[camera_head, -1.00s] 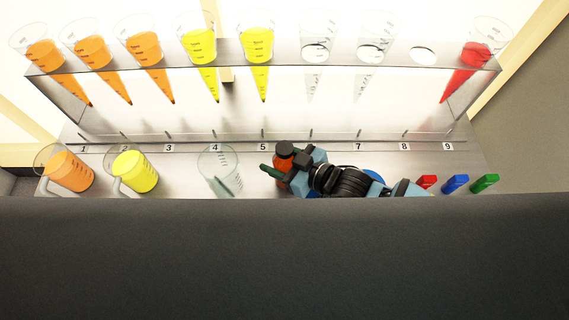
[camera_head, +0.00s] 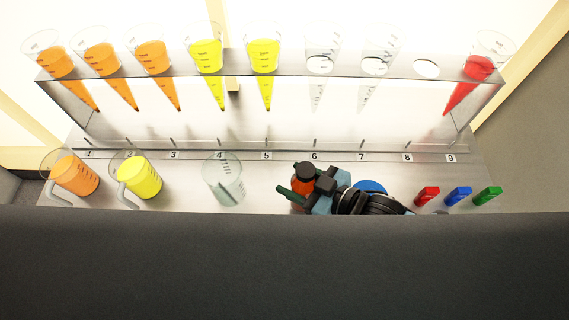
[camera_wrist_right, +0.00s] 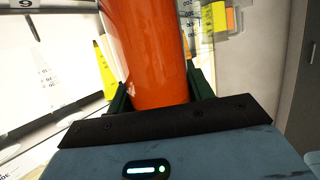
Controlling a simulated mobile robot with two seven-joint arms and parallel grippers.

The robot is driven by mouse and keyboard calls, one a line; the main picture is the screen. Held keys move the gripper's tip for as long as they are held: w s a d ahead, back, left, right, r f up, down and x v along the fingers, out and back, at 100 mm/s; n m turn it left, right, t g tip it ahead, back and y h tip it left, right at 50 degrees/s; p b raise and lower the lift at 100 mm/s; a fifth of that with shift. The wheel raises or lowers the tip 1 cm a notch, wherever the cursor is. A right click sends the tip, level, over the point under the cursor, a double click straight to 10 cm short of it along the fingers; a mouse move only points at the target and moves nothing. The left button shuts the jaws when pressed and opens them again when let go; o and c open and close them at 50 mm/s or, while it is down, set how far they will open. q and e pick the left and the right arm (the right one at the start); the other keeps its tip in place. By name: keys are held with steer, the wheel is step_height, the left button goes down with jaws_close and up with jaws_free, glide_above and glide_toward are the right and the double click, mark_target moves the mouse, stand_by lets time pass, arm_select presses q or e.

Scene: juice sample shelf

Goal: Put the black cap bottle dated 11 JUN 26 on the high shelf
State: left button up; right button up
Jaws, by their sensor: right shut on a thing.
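An orange bottle (camera_head: 303,185) with a black cap (camera_head: 303,168) is at the front of the steel rack, below number 6. My right gripper (camera_head: 297,194) is shut on it, with dark green fingers on either side. In the right wrist view the orange body (camera_wrist_right: 147,50) fills the space between the fingers (camera_wrist_right: 160,95). No date is readable on it. I cannot tell whether its base touches the surface. The high shelf (camera_head: 150,73) is the perforated upper plate of the rack. My left gripper is not in view.
The upper plate holds orange, yellow, clear and red cones; hole 8 (camera_head: 427,67) is empty. Orange (camera_head: 75,177) and yellow (camera_head: 140,177) jugs and a clear beaker (camera_head: 224,183) stand left. A blue round thing (camera_head: 370,186) is partly behind my arm. Red, blue and green blocks (camera_head: 458,196) lie right.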

steer(key=s+d+r, duration=0.1)
steer(key=s+d, duration=0.4)
steer(key=s, duration=0.3)
steer(key=shift+s+d, duration=0.15)
